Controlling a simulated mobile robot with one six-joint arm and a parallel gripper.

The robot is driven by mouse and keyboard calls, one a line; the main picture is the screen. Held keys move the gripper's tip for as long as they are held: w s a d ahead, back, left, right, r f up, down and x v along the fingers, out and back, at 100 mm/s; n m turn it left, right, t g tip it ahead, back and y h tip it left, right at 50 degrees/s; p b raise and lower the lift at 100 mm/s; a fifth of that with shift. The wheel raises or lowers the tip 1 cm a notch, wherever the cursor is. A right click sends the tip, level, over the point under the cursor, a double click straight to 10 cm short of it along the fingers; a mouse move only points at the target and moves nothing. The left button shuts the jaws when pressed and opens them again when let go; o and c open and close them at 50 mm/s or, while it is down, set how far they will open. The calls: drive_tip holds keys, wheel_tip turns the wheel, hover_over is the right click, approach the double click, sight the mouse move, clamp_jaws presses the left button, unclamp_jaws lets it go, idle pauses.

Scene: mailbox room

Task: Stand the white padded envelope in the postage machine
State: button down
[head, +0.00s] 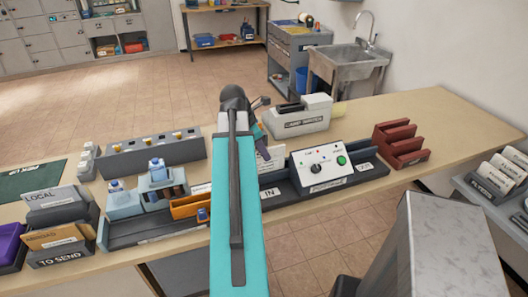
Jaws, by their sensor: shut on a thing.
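The white padded envelope (271,159) shows as a pale upright piece with printed lines, just left of the panel and above the IN end. My arm hides its left part. My gripper (261,128) is mostly hidden behind my arm and is shut on the envelope. I cannot tell whether the envelope touches the tray.
A grey label-marked box (298,122) stands behind the machine, and a red slotted rack (401,143) stands to its right. Left of my arm are a grey tray with blue-capped bottles (150,226), an orange holder (190,206) and LOCAL and TO SEND bins (58,205). A grey block (450,250) fills the front right.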

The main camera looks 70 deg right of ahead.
drive_tip(key=shift+f, duration=0.15)
drive_tip(key=shift+f+b, duration=0.35)
drive_tip(key=shift+f, duration=0.95)
drive_tip(key=c, duration=1.8)
unclamp_jaws()
drive_tip(key=shift+o, duration=0.2)
drive_tip(key=shift+r, duration=0.15)
drive_tip(key=shift+r+p, duration=3.4)
drive_tip(key=shift+p, duration=0.05)
drive_tip(key=shift+s, duration=0.1)
